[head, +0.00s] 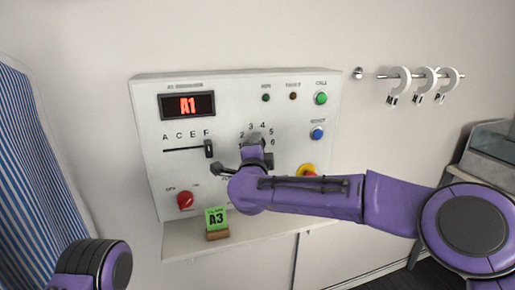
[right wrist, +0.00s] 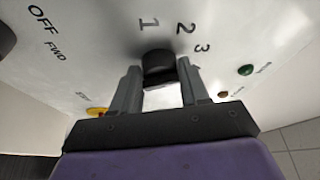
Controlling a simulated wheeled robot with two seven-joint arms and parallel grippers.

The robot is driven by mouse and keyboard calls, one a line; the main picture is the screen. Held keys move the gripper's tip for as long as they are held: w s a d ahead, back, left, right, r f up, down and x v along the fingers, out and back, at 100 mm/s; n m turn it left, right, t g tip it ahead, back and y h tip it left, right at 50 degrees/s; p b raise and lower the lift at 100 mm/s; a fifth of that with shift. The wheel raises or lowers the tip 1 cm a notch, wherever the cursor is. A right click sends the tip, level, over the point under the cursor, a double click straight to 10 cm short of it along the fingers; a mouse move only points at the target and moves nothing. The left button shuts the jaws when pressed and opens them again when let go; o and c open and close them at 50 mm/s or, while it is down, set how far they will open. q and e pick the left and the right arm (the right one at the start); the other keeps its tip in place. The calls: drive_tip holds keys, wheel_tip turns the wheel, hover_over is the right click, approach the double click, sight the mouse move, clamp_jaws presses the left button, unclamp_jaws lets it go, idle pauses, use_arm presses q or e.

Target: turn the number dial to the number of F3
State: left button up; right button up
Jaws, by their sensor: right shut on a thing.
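The white control panel (head: 235,85) has a red display (head: 187,106) reading A1. The number dial (right wrist: 158,62) is a dark knob between the two fingers of my right gripper (right wrist: 160,84), near the printed 1. A green card (head: 216,218) on the ledge reads A3. My left gripper is out of view; only part of that arm shows.
A red knob (head: 185,200) is at lower left on the panel, and a red-and-yellow button (head: 308,170) is partly behind my right arm. Green (head: 321,98) and blue (head: 317,133) buttons are at right. White rings (head: 425,82) hang on a rail farther right.

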drive_tip(key=o, duration=1)
drive_tip(key=shift+d, duration=0.1)
drive_tip(key=s+b, duration=0.1)
drive_tip(key=s, duration=0.2)
drive_tip(key=s+b, duration=0.1)
drive_tip(key=s, duration=0.3)
drive_tip(key=s+b, duration=0.1)
drive_tip(key=s, duration=0.2)
drive_tip(key=shift+s+a+f+b, duration=0.25)
drive_tip(key=shift+a+f+b, duration=0.1)
drive_tip(key=shift+a+b, duration=0.05)
